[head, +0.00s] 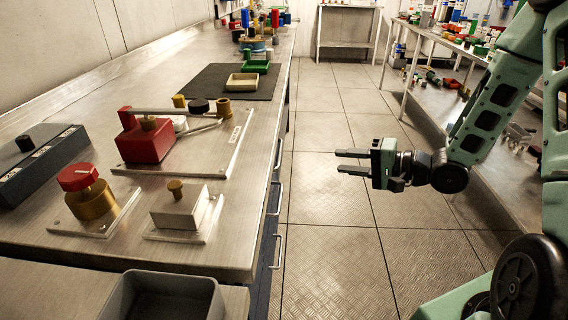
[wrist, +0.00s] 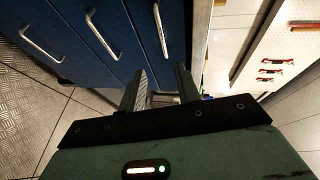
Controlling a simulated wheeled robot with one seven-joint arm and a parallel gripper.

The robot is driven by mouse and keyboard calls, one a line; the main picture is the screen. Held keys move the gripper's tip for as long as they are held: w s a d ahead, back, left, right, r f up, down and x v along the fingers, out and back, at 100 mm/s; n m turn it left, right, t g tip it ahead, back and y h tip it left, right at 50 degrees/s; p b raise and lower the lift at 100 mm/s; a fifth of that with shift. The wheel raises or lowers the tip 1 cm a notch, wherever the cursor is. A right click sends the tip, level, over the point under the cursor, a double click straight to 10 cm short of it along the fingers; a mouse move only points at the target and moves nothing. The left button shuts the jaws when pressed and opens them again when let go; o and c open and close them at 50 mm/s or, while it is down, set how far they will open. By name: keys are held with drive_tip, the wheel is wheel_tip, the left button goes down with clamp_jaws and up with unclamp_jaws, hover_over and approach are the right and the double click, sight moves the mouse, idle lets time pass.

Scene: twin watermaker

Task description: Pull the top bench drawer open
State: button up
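The top bench drawer (wrist: 180,20) is a dark blue front just under the bench's top edge, at the right of the stack in the wrist view. Its silver bar handle (wrist: 161,30) lies ahead of my fingers, apart from them. The drawer looks shut. In the head view, drawer handles (head: 273,198) show nearly edge-on along the bench side; I cannot tell which is the top one's. My gripper (head: 340,162) is open and empty, out in the aisle with its fingers pointing left toward the bench. It also shows in the wrist view (wrist: 160,70).
Two other handles, a middle one (wrist: 102,36) and a left one (wrist: 41,46), sit on the neighbouring blue fronts. The bench top (head: 225,215) carries a red block (head: 146,140) and other fixtures. The aisle floor (head: 330,225) is clear. A cluttered table (head: 420,30) stands at right.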

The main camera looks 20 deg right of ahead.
drive_tip(key=b+x, duration=0.2)
drive_tip(key=x, duration=1.5)
drive_tip(key=shift+r, duration=0.2)
drive_tip(key=shift+a, duration=0.1)
clamp_jaws()
